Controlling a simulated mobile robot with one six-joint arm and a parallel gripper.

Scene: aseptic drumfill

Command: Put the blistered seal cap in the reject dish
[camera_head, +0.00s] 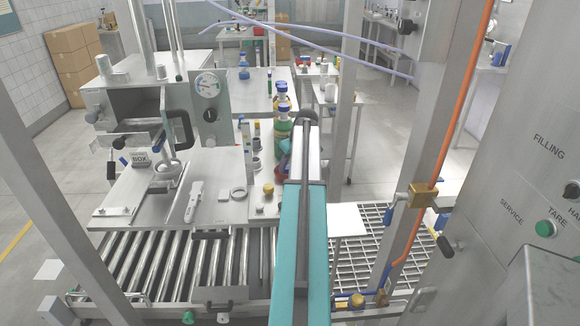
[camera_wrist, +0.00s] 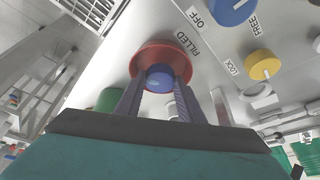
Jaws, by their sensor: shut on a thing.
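In the wrist view, my gripper (camera_wrist: 159,98) is shut on a small blue round piece (camera_wrist: 160,76) between its two fingertips. I cannot tell whether this is the blistered seal cap; no blister shows. A red round, dish-like part (camera_wrist: 142,58) lies directly behind the blue piece and rings it, next to the word FILLED. I cannot tell whether the two touch. In the head view my arm runs up the middle and my gripper cannot be made out. I cannot identify the reject dish there.
In the wrist view, a blue knob (camera_wrist: 232,10), a yellow knob (camera_wrist: 262,64) and a green part (camera_wrist: 108,99) stand around the red part. In the head view, a steel worktop (camera_head: 130,190) lies behind a roller conveyor (camera_head: 160,265). A labelled control panel (camera_head: 535,200) and posts flank the right.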

